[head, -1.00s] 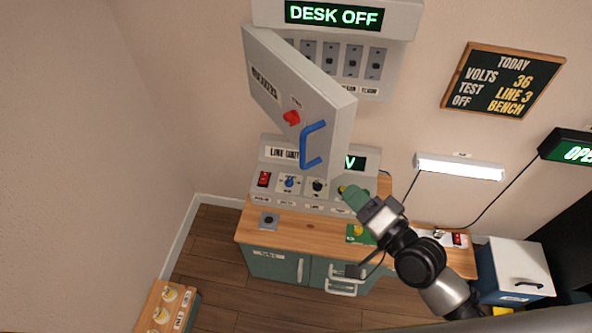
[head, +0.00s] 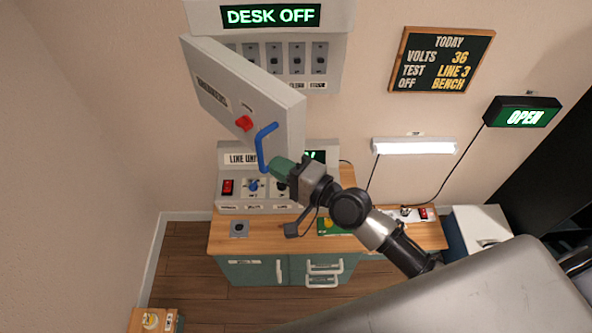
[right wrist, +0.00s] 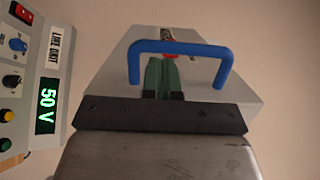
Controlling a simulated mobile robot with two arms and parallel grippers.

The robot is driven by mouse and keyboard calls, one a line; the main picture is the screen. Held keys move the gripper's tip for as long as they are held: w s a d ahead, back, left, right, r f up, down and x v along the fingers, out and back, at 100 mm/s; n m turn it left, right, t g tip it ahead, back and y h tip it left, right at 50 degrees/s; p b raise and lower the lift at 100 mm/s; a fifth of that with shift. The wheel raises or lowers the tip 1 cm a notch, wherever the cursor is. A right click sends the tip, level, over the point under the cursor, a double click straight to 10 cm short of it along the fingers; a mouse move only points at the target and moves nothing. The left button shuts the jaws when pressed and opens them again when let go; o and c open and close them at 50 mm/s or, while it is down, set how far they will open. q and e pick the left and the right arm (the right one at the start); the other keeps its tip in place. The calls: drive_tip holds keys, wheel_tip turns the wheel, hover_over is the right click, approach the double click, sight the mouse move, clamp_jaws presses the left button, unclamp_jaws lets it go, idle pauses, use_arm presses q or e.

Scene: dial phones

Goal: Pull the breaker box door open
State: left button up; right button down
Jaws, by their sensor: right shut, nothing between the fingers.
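The grey breaker box (head: 337,52) is on the wall, with its door (head: 215,80) swung well out toward the left. A red knob (head: 243,123) and a blue bar handle (head: 260,150) are on the door's face. My right gripper (head: 279,166), with green fingers, is at the lower end of the handle. In the right wrist view its shut fingers (right wrist: 161,75) lie close to the blue handle (right wrist: 180,47), within the span of its bar. Nothing shows between them; whether they touch the handle I cannot tell. My left gripper is not in view.
A control panel (head: 228,205) with switches and a green display stands on the wooden desk (head: 225,243) under the door. Breaker switches show inside the box. A lamp (head: 415,146), a chalkboard (head: 441,60) and an OPEN sign (head: 522,112) are to the right.

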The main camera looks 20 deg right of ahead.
drive_tip(key=shift+w+a, duration=0.2)
drive_tip(key=shift+w, duration=0.05)
drive_tip(key=s+a+p, duration=0.1)
drive_tip(key=a+p, duration=0.4)
drive_tip(key=a, duration=1)
drive_tip(key=shift+a, duration=0.4)
drive_tip(key=shift+s+f, duration=0.1)
drive_tip(key=shift+s, duration=0.1)
